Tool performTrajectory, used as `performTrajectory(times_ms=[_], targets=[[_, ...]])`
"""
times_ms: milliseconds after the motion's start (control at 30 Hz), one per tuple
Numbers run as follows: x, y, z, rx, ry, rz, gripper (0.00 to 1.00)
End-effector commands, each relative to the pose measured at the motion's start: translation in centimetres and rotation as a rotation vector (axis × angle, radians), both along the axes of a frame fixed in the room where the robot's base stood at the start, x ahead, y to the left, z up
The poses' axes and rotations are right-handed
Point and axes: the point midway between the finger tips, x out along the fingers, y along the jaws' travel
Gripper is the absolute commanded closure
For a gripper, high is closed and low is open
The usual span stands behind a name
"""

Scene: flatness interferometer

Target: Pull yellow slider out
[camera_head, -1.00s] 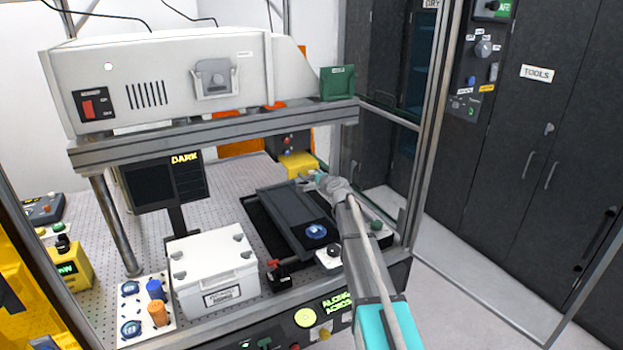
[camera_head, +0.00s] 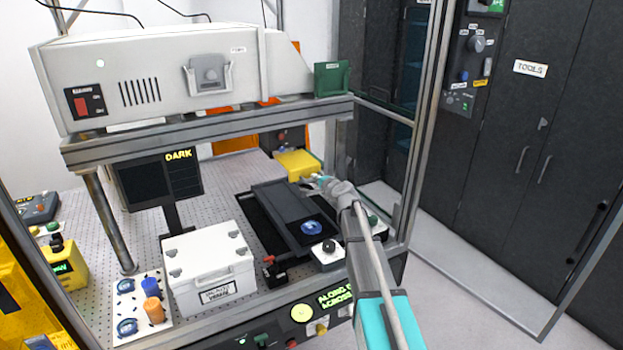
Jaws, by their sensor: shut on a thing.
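A yellow block (camera_head: 297,163), which I take for the yellow slider, sits at the back right of the perforated table, in front of a dark box. My arm reaches in from the lower right and hides what lies behind the wrist.
A black sliding stage (camera_head: 285,217) with a blue round piece (camera_head: 311,228) lies just left of my arm. A white case (camera_head: 210,268) stands front left. A grey beam (camera_head: 210,130) carrying a white instrument (camera_head: 150,75) spans above. A frame post (camera_head: 424,150) rises at right.

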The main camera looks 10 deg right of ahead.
Motion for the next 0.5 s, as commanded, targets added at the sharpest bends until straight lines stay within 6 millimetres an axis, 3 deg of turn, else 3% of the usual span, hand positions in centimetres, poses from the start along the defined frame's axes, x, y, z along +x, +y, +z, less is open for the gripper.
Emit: performTrajectory(times_ms=[167, 200, 367, 500], targets=[[0.11, 0.09, -0.02, -0.001, 0.001, 0.002, 1.00], [0.11, 0.10, -0.02, 0.000, 0.001, 0.002, 0.81], [0.12, 0.11, -0.01, 0.000, 0.001, 0.002, 0.51], [0.12, 0.11, 0.00, 0.000, 0.000, 0.002, 0.49]])
